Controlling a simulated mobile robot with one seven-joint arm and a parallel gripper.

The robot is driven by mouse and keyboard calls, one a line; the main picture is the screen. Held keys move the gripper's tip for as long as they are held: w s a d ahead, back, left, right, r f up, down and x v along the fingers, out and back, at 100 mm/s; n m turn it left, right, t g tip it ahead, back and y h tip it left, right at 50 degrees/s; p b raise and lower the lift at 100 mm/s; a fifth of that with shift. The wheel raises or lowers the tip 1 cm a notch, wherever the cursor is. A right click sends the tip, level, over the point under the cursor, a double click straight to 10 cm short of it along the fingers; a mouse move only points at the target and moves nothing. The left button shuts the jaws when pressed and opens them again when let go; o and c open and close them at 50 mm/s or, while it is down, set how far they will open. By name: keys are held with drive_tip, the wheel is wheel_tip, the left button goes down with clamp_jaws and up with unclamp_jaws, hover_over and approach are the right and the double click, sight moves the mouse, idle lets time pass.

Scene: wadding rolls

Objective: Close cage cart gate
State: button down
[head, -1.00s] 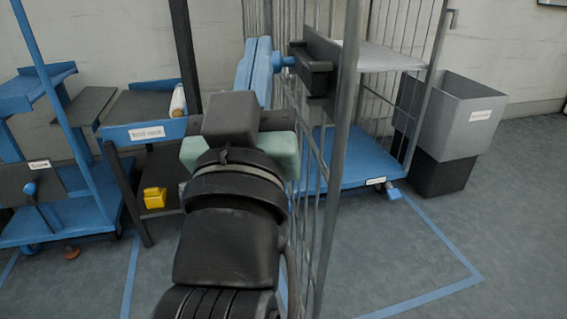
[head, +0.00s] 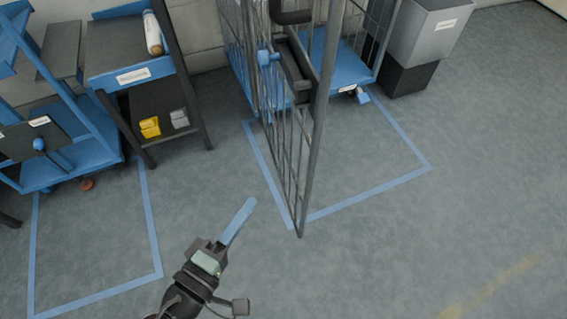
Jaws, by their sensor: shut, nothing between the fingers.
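The cage cart (head: 335,62) stands at the upper middle of the head view, with a blue base and wire sides. Its wire gate (head: 290,150) is swung open and juts toward me.
Blue tape (head: 372,196) outlines the floor around the cart. A grey bin (head: 425,35) stands right of the cart. A dark rack (head: 160,105) and a blue cart (head: 75,150) stand at the left. The floor at the right is clear.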

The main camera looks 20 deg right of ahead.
drive_tip(key=s+n, duration=0.1)
drive_tip(key=s, duration=0.1)
drive_tip(key=b, duration=0.2)
approach(306, 163)
drive_tip(key=w+d+f, duration=0.1)
drive_tip(key=w+d, duration=0.2)
drive_tip(key=w, duration=0.1)
drive_tip(key=shift+d+h, duration=0.4)
drive_tip(key=shift+d, duration=0.3)
drive_tip(key=shift+d+t, duration=0.1)
drive_tip(key=shift+t, duration=0.2)
